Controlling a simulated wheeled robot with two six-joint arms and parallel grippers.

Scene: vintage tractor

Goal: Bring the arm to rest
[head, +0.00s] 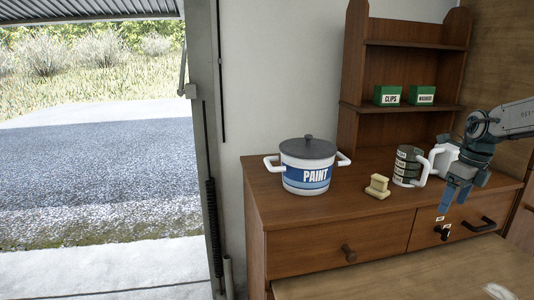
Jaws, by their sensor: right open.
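My right arm comes in from the right edge, and its gripper (443,208) hangs in front of the cabinet at the right, with blue fingers pointing down. It is open and holds nothing that I can see. The fingers are in front of the right drawer, near a dark knob or small black item (442,232); I cannot tell if they touch it. My left gripper is not in view.
On the wooden cabinet (300,236) stand a paint pot (306,165), a small cream block (377,187) and a dark-banded mug (405,167). Two green boxes (387,96) sit on the shelf behind. A pale wooden surface (400,278) lies in front.

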